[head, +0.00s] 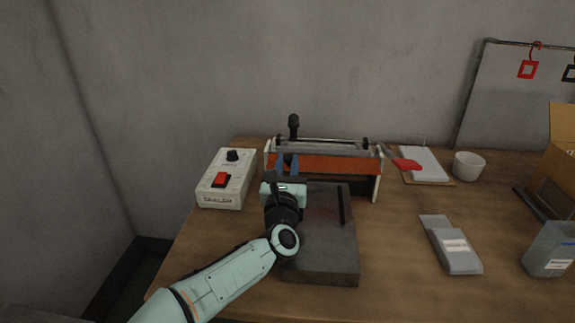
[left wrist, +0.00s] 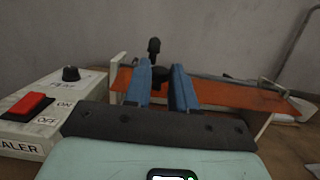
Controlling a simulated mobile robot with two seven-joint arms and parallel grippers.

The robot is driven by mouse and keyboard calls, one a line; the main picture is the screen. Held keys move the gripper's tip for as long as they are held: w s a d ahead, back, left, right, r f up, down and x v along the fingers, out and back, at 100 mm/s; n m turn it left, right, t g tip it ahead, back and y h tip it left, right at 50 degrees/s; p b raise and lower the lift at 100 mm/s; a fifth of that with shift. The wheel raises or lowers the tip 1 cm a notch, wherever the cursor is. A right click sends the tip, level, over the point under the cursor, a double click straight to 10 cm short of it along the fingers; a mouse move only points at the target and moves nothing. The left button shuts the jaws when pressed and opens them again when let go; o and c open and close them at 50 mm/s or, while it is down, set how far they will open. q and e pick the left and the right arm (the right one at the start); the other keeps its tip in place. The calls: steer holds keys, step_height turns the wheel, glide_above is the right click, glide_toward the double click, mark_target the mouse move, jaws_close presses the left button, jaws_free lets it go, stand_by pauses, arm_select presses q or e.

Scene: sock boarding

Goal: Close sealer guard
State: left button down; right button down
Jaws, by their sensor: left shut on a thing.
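The sealer (head: 322,150) stands toward the back of the table, a bar unit between white end plates, with a black upright handle (head: 294,122) at its back left. Its orange guard (head: 335,163) runs along the front, lying between the end plates; it also shows in the left wrist view (left wrist: 225,94). My left gripper (head: 288,160) reaches the guard's left part from the front. Its blue fingers (left wrist: 168,82) are shut on a small dark part at the guard, mostly hidden between them. My right gripper is not in view.
A white control box (head: 226,180) with a red switch stands left of the sealer. A dark grey platform (head: 322,245) lies in front. To the right are a red-handled tool (head: 407,164), a white cup (head: 468,165) and grey packets (head: 452,246). Table between is clear.

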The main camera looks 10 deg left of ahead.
arm_select(q)
steer(key=shift+f, duration=0.1)
steer(key=c, duration=1)
jaws_free()
steer(key=shift+s, duration=0.1)
steer(key=v, duration=1.3)
steer(key=shift+p, duration=0.35)
steer(key=shift+o, duration=0.3)
